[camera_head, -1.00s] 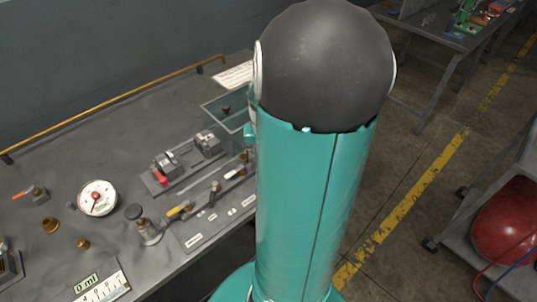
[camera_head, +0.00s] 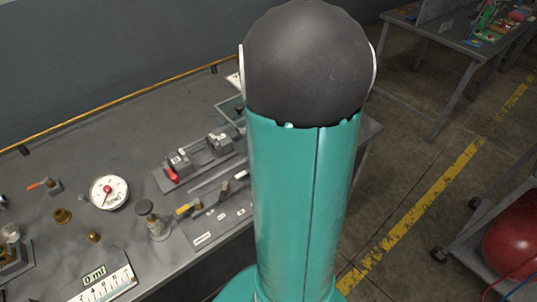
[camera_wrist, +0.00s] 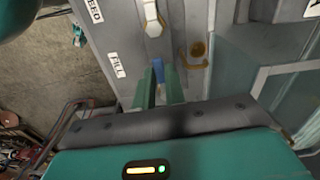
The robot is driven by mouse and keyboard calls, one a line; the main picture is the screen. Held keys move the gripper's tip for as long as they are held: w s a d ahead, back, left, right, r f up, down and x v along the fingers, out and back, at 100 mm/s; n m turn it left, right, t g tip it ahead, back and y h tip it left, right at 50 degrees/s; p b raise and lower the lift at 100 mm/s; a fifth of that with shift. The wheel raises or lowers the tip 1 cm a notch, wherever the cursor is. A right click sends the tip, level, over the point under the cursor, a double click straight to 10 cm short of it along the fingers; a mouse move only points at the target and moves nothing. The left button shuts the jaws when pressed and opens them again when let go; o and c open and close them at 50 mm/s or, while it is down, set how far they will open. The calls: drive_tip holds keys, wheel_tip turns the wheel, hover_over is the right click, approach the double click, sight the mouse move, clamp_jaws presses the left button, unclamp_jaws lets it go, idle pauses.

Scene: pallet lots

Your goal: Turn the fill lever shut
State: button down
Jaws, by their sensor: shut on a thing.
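In the wrist view, a blue lever handle (camera_wrist: 158,70) stands beside the label FILL (camera_wrist: 117,65) on a grey panel. My gripper (camera_wrist: 159,76) has its two teal fingers on either side of this handle and is shut on it. The lever's pivot and lower part are hidden by the fingers, so its exact angle is hard to tell. In the head view my arm hides the gripper and the fill lever.
A white lever (camera_wrist: 152,20) by the label ZERO (camera_wrist: 93,9) is just beyond the fingers. A brass fitting (camera_wrist: 198,48) and a clear-walled bin (camera_wrist: 275,80) lie to the right. On the bench are a yellow-handled lever (camera_head: 184,208), a dial gauge (camera_head: 109,192) and a red-handled clamp (camera_head: 172,175).

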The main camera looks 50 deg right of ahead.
drive_tip(key=shift+w+m, duration=0.15)
drive_tip(key=shift+m, duration=0.35)
drive_tip(key=c, duration=1.5)
unclamp_jaws()
drive_tip(key=shift+o, duration=0.2)
drive_tip(key=shift+d, duration=0.1)
